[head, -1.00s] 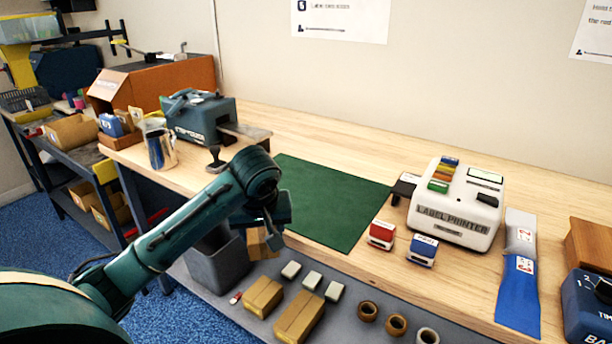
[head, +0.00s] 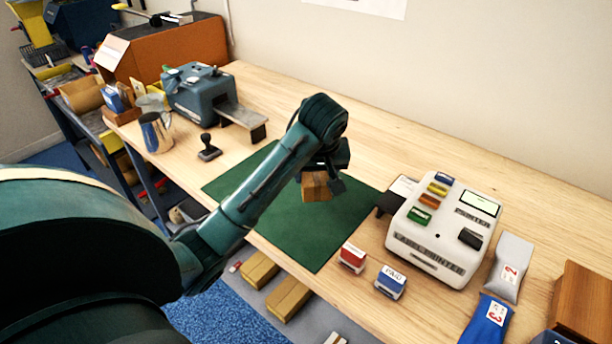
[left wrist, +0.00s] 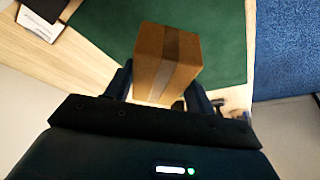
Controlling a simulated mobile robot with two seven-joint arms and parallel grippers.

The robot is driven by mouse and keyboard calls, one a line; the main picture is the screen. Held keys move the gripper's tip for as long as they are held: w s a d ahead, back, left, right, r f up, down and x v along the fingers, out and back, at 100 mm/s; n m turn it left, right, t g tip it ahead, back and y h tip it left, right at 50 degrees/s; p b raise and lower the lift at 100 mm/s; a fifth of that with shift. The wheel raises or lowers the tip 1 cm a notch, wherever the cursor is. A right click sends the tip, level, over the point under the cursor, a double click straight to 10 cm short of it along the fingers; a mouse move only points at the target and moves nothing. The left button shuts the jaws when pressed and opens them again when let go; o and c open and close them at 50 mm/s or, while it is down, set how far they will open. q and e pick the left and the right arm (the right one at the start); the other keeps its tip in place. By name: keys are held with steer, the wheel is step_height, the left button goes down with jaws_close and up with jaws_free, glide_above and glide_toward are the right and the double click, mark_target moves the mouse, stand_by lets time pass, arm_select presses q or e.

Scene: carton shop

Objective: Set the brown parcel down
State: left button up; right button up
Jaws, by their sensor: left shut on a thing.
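The brown parcel (head: 316,186) is a small cardboard box with a tape strip. It hangs in my left gripper (head: 326,170) over the green mat (head: 240,186) on the wooden bench. In the left wrist view the parcel (left wrist: 168,58) sits between the two dark fingers of the left gripper (left wrist: 163,88), with the green mat (left wrist: 110,20) behind it. The parcel looks to be above the mat, but I cannot tell how large the gap is. My right gripper is not in view.
Cartons (head: 288,298) lie on the lower shelf.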

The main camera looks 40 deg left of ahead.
mark_target(319, 186)
arm_select(q)
step_height(319, 186, down, 10)
steer(key=shift+r, duration=0.15)
stand_by(0.3)
steer(key=o, duration=1.1)
steer(key=v, duration=1.1)
steer(key=shift+w, duration=0.15)
steer(key=shift+s+d+r, duration=0.15)
steer(key=shift+s+r, duration=0.2)
steer(key=shift+r, duration=0.1)
